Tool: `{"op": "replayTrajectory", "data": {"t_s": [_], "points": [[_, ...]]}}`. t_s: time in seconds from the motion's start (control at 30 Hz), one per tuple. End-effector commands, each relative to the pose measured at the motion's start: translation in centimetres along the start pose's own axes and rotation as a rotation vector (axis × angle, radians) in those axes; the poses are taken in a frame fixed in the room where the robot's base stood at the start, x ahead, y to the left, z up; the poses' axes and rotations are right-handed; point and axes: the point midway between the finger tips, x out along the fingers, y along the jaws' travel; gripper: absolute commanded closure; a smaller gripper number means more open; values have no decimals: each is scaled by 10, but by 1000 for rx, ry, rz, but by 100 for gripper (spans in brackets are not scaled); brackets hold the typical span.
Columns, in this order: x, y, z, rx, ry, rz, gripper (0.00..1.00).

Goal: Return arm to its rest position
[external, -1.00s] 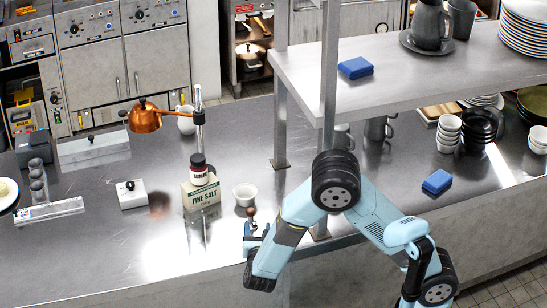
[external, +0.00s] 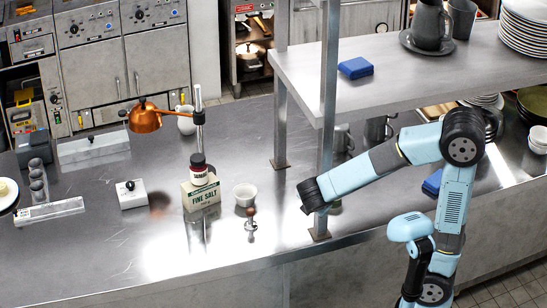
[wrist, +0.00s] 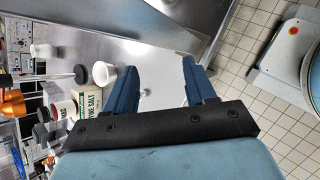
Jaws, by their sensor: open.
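My gripper (wrist: 160,75) shows in the wrist view with its two blue fingers wide apart and nothing between them. In the external view my arm is bent up, with its wrist in front of the shelf post above the counter's front edge; the fingers are mostly hidden there. A small tool with a brown knob (external: 251,220) stands on the steel counter (external: 110,255), apart from my gripper and to its left.
A white cup (external: 245,194) and a fine salt box (external: 201,194) stand left of my arm. The shelf post (external: 326,110) is close to my wrist. The raised shelf (external: 420,85) holds a blue sponge (external: 355,68). A copper lamp (external: 145,117) stands farther left. Open floor lies in front.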

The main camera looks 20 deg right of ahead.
Motion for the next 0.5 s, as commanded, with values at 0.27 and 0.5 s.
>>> {"op": "replayTrajectory", "data": {"t_s": [0.27, 0.5], "points": [[-35, -18, 27, 189, 166, 17, 45], [-30, -41, 84, 537, 168, -80, 45]]}}
